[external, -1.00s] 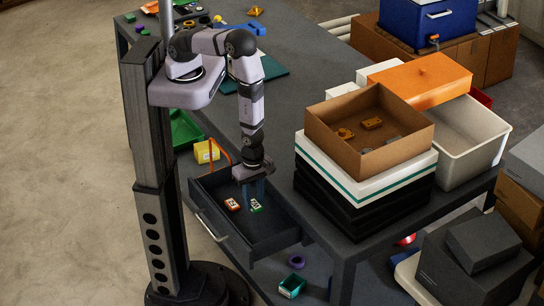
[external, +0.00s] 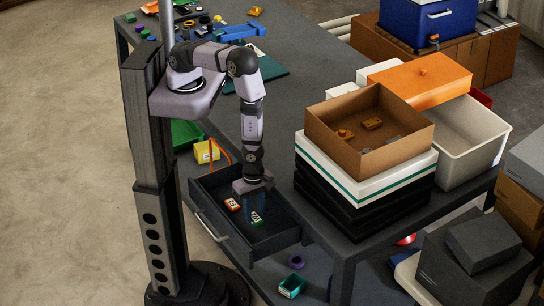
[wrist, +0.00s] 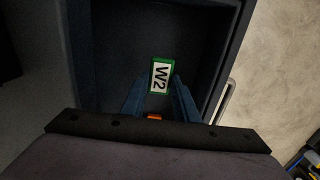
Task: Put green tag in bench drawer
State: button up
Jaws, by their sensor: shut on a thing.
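My gripper (external: 257,208) points down into the open bench drawer (external: 279,240). In the wrist view my gripper (wrist: 160,88) has its blue fingers closed on the tag, one on each side. The tag is inside the drawer's outline; whether it touches the drawer floor, I cannot tell. The dark drawer also fills much of the wrist view (wrist: 105,50).
An orange-red tag (external: 233,204) lies in the drawer left of the green tag; a bit of it shows between my fingers (wrist: 154,116). A cardboard box (external: 330,128) on stacked cases stands to the right. A yellow box (external: 206,151) is behind the drawer.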

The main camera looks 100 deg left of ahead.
aim_at(254, 216)
jog(key=shift+f+b, duration=0.3)
jog(key=shift+f, duration=0.35)
notch_tip(254, 216, down, 4)
jog(key=b, duration=0.3)
jog(key=shift+r+b, duration=0.15)
jog(key=shift+b, duration=0.25)
jog(key=shift+f, duration=0.2)
jog(key=o, duration=1)
jog(key=shift+r, duration=0.15)
